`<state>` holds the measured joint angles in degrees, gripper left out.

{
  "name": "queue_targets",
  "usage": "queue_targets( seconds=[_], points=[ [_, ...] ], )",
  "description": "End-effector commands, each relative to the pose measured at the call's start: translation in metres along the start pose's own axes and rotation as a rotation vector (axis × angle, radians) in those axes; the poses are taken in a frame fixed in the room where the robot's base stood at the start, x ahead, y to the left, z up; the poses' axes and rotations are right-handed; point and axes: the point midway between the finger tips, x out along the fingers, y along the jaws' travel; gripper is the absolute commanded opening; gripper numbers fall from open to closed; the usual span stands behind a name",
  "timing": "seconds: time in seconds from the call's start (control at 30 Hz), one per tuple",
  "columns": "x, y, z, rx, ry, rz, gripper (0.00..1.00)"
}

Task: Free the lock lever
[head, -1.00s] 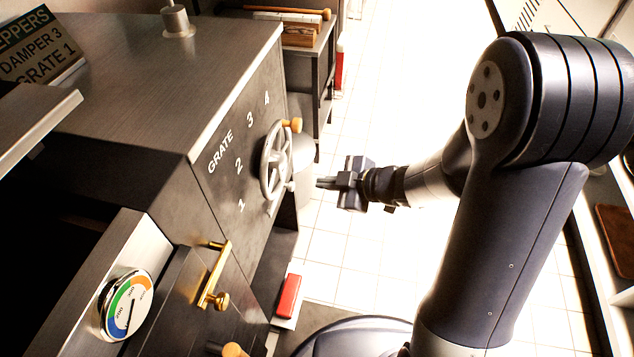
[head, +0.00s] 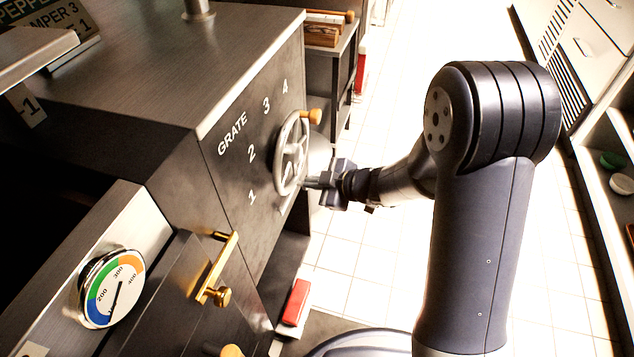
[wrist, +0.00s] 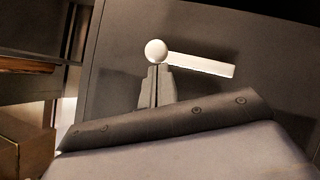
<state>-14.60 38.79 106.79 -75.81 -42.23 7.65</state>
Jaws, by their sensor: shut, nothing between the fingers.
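The lock lever shows in the wrist view as a pale bar (wrist: 203,64) with a round ball end (wrist: 156,50), in front of the dark stove face. My gripper (wrist: 157,72) is shut and empty, with its fingertips right at the underside of the ball in that view; I cannot tell whether they touch. In the head view my gripper (head: 308,183) points left at the lower right rim of the grey handwheel (head: 292,153), and it hides much of the lever there. The wheel has an orange knob (head: 315,116) at its upper right.
The stove face carries the word GRATE (head: 232,134) and numbers 1 to 4. Below are a brass door handle (head: 217,268) and a round gauge (head: 111,288). A red block (head: 296,302) lies low beside the stove. A side table (head: 335,50) stands behind. The tiled floor at right is clear.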

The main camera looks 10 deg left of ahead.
Motion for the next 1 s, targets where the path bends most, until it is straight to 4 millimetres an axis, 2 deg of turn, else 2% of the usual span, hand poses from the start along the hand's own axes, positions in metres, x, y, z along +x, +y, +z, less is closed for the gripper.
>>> queue_targets(
  seconds=[1.0],
  points=[
    [0.0033,-0.0001,0.0052,0.082,-0.001,-0.059,0.00]
  ],
)
